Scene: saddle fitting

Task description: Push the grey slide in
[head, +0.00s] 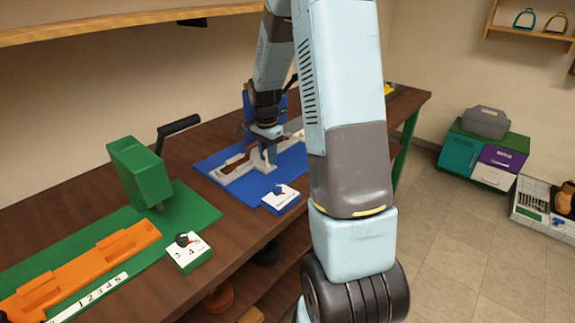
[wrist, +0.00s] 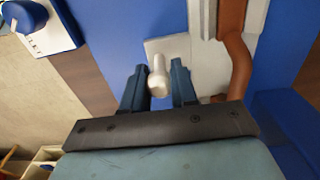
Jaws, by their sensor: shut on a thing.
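The light grey slide (head: 232,175) lies along the blue base (head: 211,164) of a device on the bench. It also shows in the wrist view (wrist: 205,70), with a pale round-headed knob (wrist: 157,76) standing at its edge. My gripper (head: 268,160) is over the near side of the slide. In the wrist view my gripper (wrist: 158,70) is shut on the knob, with one dark blue finger on each side. A brown strap (wrist: 235,45) lies along the slide. The slide's far end is partly hidden behind my arm in the head view.
A white dial box (head: 281,198) with a blue knob stands at the base's near corner. A green press (head: 140,172) with a black lever and an orange slide (head: 95,262) stand to the left. A wooden shelf (head: 130,20) hangs above the bench.

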